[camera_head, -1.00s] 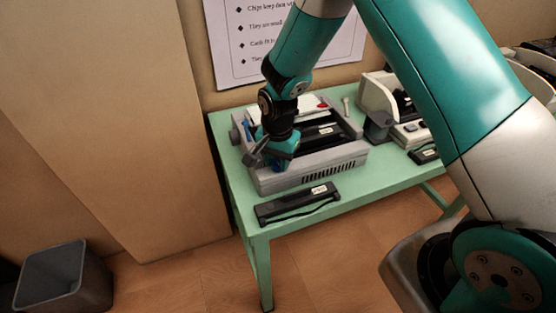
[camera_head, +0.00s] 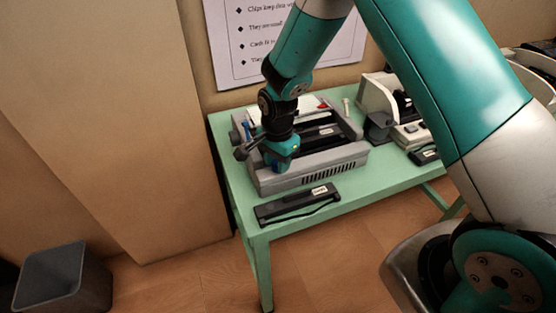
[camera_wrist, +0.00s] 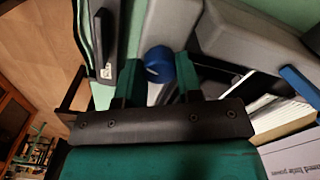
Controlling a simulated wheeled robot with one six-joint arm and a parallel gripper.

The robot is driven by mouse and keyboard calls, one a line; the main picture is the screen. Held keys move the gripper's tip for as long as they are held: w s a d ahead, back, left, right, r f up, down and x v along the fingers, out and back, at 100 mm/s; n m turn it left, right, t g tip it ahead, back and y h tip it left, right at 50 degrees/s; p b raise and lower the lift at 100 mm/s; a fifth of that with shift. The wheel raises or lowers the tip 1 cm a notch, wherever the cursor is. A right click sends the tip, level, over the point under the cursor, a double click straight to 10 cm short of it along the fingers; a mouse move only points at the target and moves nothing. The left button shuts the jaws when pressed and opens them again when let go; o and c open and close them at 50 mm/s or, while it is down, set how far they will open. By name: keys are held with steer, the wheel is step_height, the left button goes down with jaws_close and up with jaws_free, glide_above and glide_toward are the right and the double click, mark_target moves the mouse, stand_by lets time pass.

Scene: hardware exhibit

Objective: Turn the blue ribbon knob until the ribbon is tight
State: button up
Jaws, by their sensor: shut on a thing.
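The grey printer (camera_head: 325,165) stands on the green table with its top open. The blue ribbon knob (camera_wrist: 158,60) sits between the two teal fingers of my gripper (camera_wrist: 158,78) in the wrist view. My gripper (camera_head: 280,158) is shut on the knob and points down at the printer's front left part in the head view. A little blue of the knob (camera_head: 278,168) shows under the fingers there. A dark cartridge with a white label (camera_head: 325,131) lies inside the printer. The ribbon's tightness cannot be seen.
A second black cartridge (camera_head: 297,205) lies on the green table (camera_head: 228,163) in front of the printer. A blue lever (camera_head: 248,130) is at the printer's left. Another machine (camera_head: 405,130) stands to the right. A grey bin (camera_head: 62,280) is on the floor.

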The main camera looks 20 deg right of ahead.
steer(key=o, duration=0.7)
steer(key=shift+c, duration=0.2)
steer(key=shift+r, duration=0.15)
step_height(320, 180, up, 17)
steer(key=b, duration=0.1)
steer(key=shift+r+b, duration=0.15)
steer(key=shift+b, duration=0.25)
steer(key=s+a+r+n+y, duration=0.2)
steer(key=s+r+n, duration=0.1)
steer(key=s+n, duration=0.7)
steer(key=s+a+r+n+y, duration=0.2)
steer(key=s+n, duration=0.7)
steer(key=s, duration=0.5)
steer(key=shift+s+a+r+n, duration=0.2)
steer(key=shift+s+r+n, duration=0.2)
steer(key=shift+r, duration=0.2)
